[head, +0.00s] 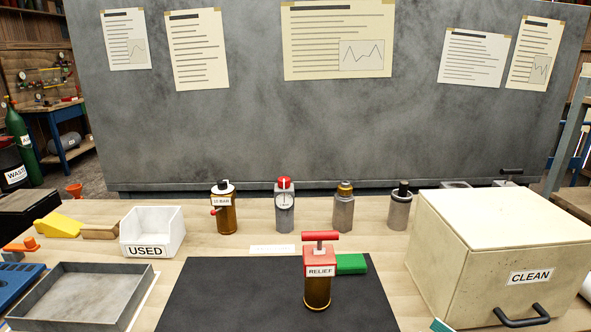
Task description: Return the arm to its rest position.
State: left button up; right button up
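Neither of my grippers nor any part of my arms that I can make out shows in the head view. A brass cylinder with a red top and red T-handle, labelled RELIEF (319,272), stands upright on the black mat (220,293). A green block (350,264) lies on the mat just behind and to the right of it, partly hidden by the red top.
Several fittings stand in a row behind the mat, including a brass one (226,212) and a gauge (284,206). A white USED bin (152,232) and grey tray (85,297) are at left. A large CLEAN box (480,270) with a black handle fills the right.

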notch_tip(320, 180, down, 8)
jog(key=s+d+m+t+h+p, duration=0.25)
jog(key=m+h, duration=0.55)
jog(key=m, duration=1.2)
pick_arm(q)
jog(key=r+p, duration=0.2)
jog(key=s+r+p, duration=0.1)
jog(key=shift+d+r+n+p, duration=0.25)
jog(key=shift+d+n+p, duration=0.05)
jog(key=shift+d+p, duration=0.1)
pick_arm(e)
jog(key=s+a+f+m+g+h, duration=0.1)
jog(key=s+a+f+m+g, duration=0.2)
jog(key=s+f+m, duration=0.3)
jog(key=s+a+f+m+g, duration=0.4)
jog(key=f+m, duration=0.4)
jog(key=f, duration=0.2)
jog(key=shift+s+a+m+h, duration=0.35)
jog(key=shift+s+a, duration=0.45)
jog(key=shift+s, duration=0.3)
pick_arm(q)
jog(key=shift+w+r, duration=0.15)
jog(key=shift+r, duration=0.1)
